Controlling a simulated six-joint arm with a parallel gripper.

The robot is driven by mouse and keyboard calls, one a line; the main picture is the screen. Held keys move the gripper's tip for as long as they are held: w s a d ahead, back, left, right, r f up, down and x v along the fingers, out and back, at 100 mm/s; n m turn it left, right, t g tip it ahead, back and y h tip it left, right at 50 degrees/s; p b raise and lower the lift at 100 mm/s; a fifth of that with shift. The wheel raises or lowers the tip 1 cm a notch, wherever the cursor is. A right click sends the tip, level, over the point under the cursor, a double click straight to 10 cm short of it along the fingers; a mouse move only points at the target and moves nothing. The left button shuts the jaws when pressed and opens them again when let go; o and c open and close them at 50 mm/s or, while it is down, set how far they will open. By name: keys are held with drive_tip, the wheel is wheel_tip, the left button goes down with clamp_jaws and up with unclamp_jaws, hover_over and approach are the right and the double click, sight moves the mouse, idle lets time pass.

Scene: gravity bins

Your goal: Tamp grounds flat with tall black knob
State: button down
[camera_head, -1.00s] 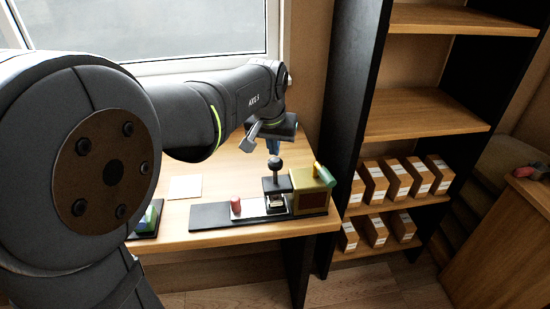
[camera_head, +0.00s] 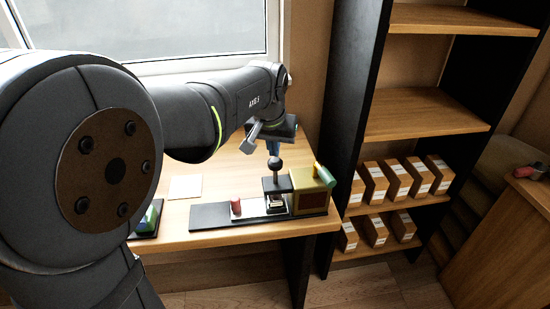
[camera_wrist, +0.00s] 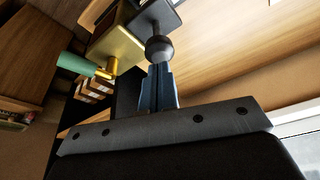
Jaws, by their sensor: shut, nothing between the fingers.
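The tall black knob (camera_head: 275,163) is a round ball on a thin upright stem above a dark block in the station on the table. In the wrist view the knob (camera_wrist: 159,49) sits just past my fingertips. My gripper (camera_head: 273,149) points down directly over the knob. Its blue fingers (camera_wrist: 158,78) are closed together with nothing between them, and their tips are at or very near the top of the ball; I cannot tell if they touch. The grounds are hidden under the block. A small light-coloured part (camera_head: 275,201) shows low beneath it.
A yellow-gold box (camera_head: 309,190) with a green cylinder (camera_head: 324,175) stands right beside the knob. A pale square (camera_head: 185,187) lies on the table. A shelf with cartons (camera_head: 397,176) stands at right.

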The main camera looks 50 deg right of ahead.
drive_tip(key=shift+f, duration=3.5)
drive_tip(key=shift+r, duration=3.1)
drive_tip(key=shift+r, duration=2.5)
wheel_tip(320, 180, up, 17)
hover_over(273, 167)
drive_tip(key=s+a, duration=0.2)
drive_tip(key=a, duration=0.2)
drive_tip(key=shift+a+f, duration=0.15)
drive_tip(key=shift+a, duration=0.05)
